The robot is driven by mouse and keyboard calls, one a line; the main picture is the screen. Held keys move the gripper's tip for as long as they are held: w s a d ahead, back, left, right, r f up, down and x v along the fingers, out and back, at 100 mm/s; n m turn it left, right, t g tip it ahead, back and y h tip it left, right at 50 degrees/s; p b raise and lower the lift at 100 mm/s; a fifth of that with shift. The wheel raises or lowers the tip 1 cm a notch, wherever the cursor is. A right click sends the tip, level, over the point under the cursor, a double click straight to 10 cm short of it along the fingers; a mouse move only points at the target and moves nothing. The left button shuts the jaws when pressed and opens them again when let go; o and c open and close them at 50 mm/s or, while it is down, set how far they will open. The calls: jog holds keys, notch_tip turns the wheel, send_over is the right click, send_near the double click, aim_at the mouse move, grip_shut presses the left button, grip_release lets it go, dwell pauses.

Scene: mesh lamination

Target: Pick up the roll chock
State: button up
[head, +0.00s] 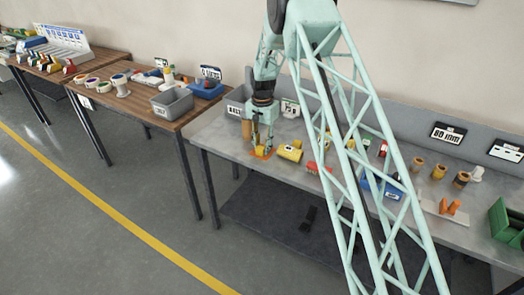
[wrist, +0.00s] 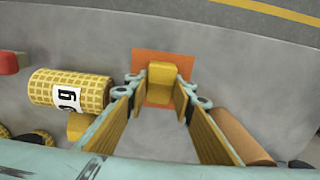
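A yellow block, which I take to be the roll chock (wrist: 162,84), lies on an orange square (wrist: 146,60) on the grey table. My gripper (wrist: 161,92) is open and points down at it, with one finger on each side of the block in the wrist view. A narrow gap seems to show on both sides; I cannot tell whether the fingers touch it. In the head view my gripper (head: 262,148) is low over the orange square (head: 266,153), near the table's front left edge, and partly hides the yellow block (head: 258,151).
A yellow mesh roll (wrist: 70,92) with a white label lies left of my gripper in the wrist view, a yellow piece (wrist: 77,126) beside it. A tan cylinder (wrist: 238,138) is close on the right. A red item (head: 313,168) lies farther along the table.

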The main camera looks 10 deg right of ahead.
aim_at(263, 146)
jog(key=shift+r, duration=0.1)
jog(key=shift+c, duration=0.2)
jog(key=shift+r, duration=1.6)
jog(key=shift+s+r, duration=0.1)
jog(key=shift+s, duration=0.1)
jog(key=s+d+r, duration=0.1)
jog(key=s+d, duration=0.1)
jog(key=s, duration=1.3)
jog(key=shift+s+d+r+p, duration=0.2)
jog(key=shift+d+p, duration=0.05)
jog(key=shift+p, duration=0.1)
